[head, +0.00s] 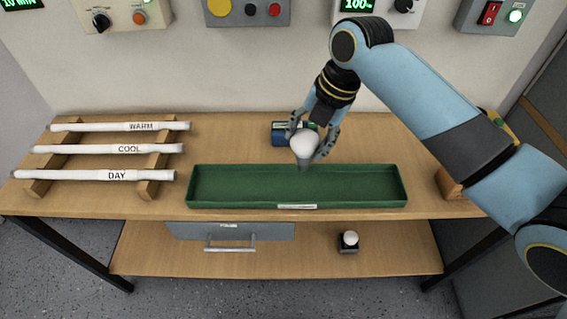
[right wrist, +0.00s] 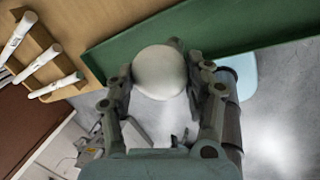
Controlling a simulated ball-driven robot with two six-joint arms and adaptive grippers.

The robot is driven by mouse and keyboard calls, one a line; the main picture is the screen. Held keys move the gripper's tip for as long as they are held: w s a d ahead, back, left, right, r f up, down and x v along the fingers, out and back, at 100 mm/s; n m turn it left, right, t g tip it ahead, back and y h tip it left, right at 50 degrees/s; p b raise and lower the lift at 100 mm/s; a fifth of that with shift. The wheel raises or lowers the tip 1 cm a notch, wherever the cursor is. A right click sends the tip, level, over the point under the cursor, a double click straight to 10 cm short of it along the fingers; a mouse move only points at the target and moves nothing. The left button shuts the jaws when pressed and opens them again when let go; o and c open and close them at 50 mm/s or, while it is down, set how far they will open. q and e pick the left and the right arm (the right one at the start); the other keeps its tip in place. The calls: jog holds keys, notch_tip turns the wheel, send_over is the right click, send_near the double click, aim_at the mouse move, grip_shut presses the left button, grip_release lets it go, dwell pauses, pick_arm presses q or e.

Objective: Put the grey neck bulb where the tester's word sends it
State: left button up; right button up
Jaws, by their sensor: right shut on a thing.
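My right gripper (head: 307,147) is shut on the grey neck bulb (head: 303,143), a white globe with a grey neck. The neck points down, and the bulb is held above the back part of the green tray (head: 197,189). In the right wrist view the white globe (right wrist: 160,72) sits between the two fingers, and its neck is mostly hidden. A dark blue box (head: 279,134), perhaps the tester, stands behind the bulb. The gripper partly covers it, and I cannot read any word on it. My left gripper is not in view.
Three white tubes marked WARM (head: 140,126), COOL (head: 130,149) and DAY (head: 117,175) lie on wooden racks at the left. A grey drawer (head: 190,231) hangs under the table. A white bulb in a dark holder (head: 349,240) stands on the lower shelf. The tray looks empty.

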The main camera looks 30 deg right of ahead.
jog(key=a+f, duration=0.1)
jog(key=f, duration=0.1)
jog(key=w+a+f, duration=0.1)
jog(key=f, duration=0.1)
jog(key=a+f, duration=0.2)
jog(key=shift+w+f+p, duration=0.25)
jog(key=shift+f+p, duration=0.1)
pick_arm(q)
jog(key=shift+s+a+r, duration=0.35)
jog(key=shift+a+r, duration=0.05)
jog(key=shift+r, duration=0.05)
pick_arm(e)
jog(key=o, duration=1.3)
jog(key=shift+f, duration=0.15)
